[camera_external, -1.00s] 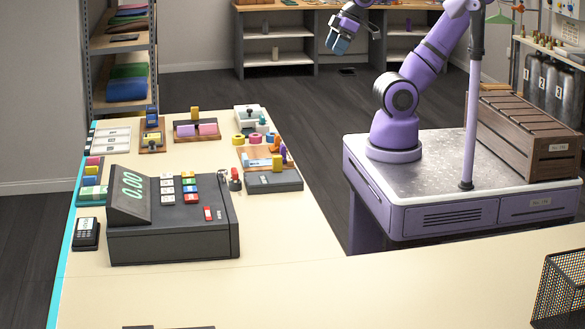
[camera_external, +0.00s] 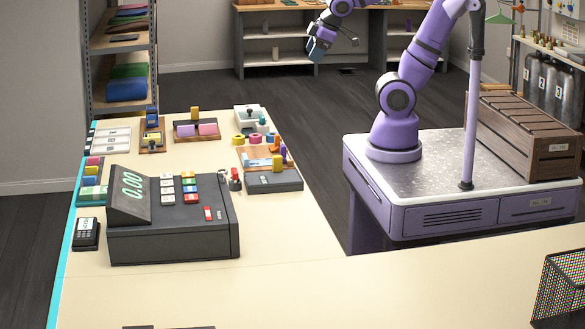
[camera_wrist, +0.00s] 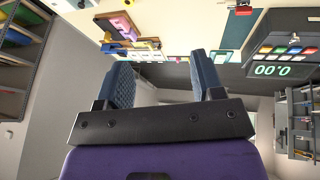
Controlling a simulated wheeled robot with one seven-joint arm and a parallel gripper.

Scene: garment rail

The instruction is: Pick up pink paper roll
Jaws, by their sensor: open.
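A small pink roll (camera_external: 254,138) lies on the counter in the external view, beside a yellow roll (camera_external: 239,140) and close to the counter's right edge. My gripper (camera_external: 319,46) is in the air to the right of and beyond the counter, well apart from the rolls. In the wrist view my gripper (camera_wrist: 160,62) has its two dark blue fingers spread, with nothing between them. I cannot make out the pink roll for sure in the wrist view.
A dark cash register (camera_external: 175,225) stands on the counter (camera_external: 290,265). Wooden trays with coloured pieces, one with pink blocks (camera_external: 208,129), sit near the rolls. A slatted wooden crate (camera_external: 525,145) is at right. The front counter is mostly clear; a mesh basket (camera_external: 562,290) stands there.

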